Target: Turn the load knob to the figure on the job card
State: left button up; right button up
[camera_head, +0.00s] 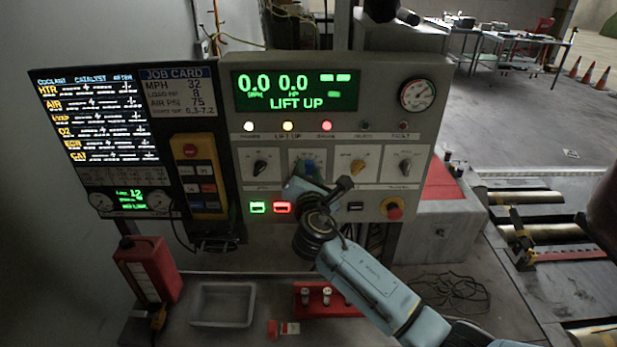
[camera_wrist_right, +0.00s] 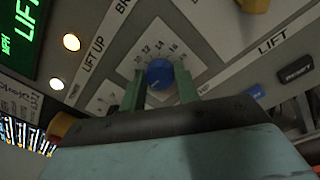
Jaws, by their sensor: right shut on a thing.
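The job card (camera_head: 178,92) is on the left panel. It appears to read MPH 32, load HP 8 and air PSI 75. A row of knobs sits on the grey control panel (camera_head: 340,130). The blue knob (camera_wrist_right: 160,73) has a numbered dial around it; its small figures are hard to read and its pointer is not clear. My right gripper (camera_head: 309,178) is at this knob; its two green fingers are shut on the knob's sides in the wrist view (camera_wrist_right: 162,90). The gripper hides part of the knob in the head view. My left gripper is not in view.
The green display (camera_head: 296,91) reads 0.0, 0.0 and LIFT UP. Black knob (camera_head: 260,167) and orange knob (camera_head: 357,166) flank the blue one. A red stop button (camera_head: 393,211) is lower right. A grey tray (camera_head: 222,304) and red jug (camera_head: 148,268) stand below.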

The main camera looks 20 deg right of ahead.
jog(key=m+b, duration=0.1)
jog(key=m, duration=0.1)
jog(key=m+b, duration=0.1)
jog(key=m, duration=0.1)
jog(key=shift+f+m+b, duration=0.2)
jog(key=shift+m+b, duration=0.1)
jog(key=shift+b, duration=0.1)
jog(key=shift+m+b, duration=1.2)
jog(key=shift+m, duration=0.8)
jog(key=shift+r, duration=0.1)
jog(key=o, duration=1)
jog(key=shift+c, duration=0.2)
jog(key=shift+s, duration=0.1)
jog(key=v, duration=1.3)
jog(key=shift+b, duration=0.45)
jog(key=shift+a, duration=0.1)
